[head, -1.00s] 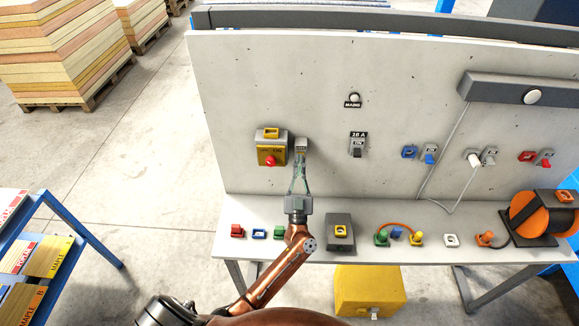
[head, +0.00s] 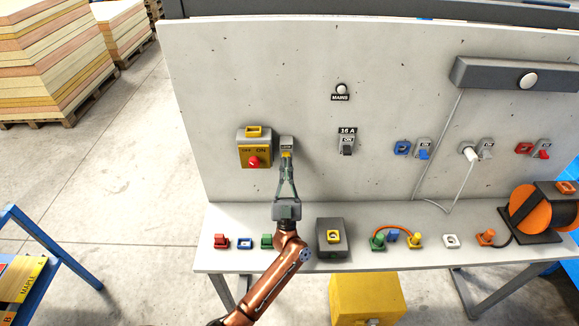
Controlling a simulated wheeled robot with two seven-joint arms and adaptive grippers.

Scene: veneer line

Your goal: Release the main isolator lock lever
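The main isolator (head: 254,148) is a yellow box with OFF and ON marks and a red knob, at the panel's left. Just right of it is a small grey lock housing (head: 287,142). A small yellow lock lever (head: 286,154) shows at its lower edge, largely hidden by the fingertips. My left gripper (head: 287,160) points up the panel from below. Its fingers come together at the lever and look shut on it. The exact contact is too small to see. My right gripper is out of view.
A 16 A breaker (head: 347,145) and the MAINS lamp (head: 341,89) are to the right on the panel. A cable reel (head: 528,212) stands at the far right.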

